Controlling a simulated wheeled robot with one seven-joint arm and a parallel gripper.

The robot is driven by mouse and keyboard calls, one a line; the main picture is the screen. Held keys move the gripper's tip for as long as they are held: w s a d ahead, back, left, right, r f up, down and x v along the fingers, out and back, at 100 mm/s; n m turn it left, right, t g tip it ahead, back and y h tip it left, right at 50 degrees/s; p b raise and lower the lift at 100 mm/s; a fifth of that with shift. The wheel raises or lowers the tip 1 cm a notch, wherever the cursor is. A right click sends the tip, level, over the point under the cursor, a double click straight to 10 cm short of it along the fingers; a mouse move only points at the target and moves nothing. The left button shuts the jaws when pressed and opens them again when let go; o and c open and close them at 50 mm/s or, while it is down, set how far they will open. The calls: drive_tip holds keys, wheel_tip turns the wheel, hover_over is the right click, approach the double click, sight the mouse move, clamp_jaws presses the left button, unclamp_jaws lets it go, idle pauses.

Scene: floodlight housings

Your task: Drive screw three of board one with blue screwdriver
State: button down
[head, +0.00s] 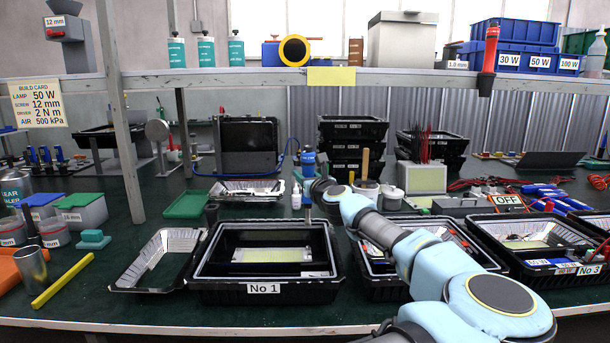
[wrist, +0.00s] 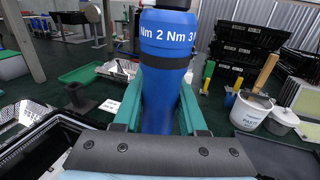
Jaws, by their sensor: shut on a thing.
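My gripper (head: 318,186) is shut on the blue screwdriver (head: 308,160), which stands upright over the back right of the housing marked No 1 (head: 215,293). In the wrist view, the green jaws (wrist: 160,105) clasp its blue body (wrist: 165,45), marked with Nm values. A pale board (head: 272,254) lies inside the housing, in front of and left of the screwdriver. The screwdriver's lower end is small in the head view, and I cannot tell whether it touches anything. The individual screws are too small to tell.
Housing No 3 (head: 545,243) stands at the right. A white paste bucket (wrist: 252,110) with a brush is behind my gripper. A shelf (head: 400,80) crosses above, with a red screwdriver (head: 489,55) on its edge.

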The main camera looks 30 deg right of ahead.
wheel_tip(320, 180, down, 6)
drive_tip(key=b, duration=0.4)
drive_tip(key=shift+f, duration=0.25)
idle(0.6)
drive_tip(key=shift+f+b, duration=0.9)
drive_tip(key=shift+f, duration=0.3)
idle(2.7)
drive_tip(key=shift+r, duration=0.2)
wheel_tip(320, 180, up, 10)
drive_tip(key=p, duration=0.6)
drive_tip(key=shift+f, duration=0.25)
idle(0.5)
idle(0.6)
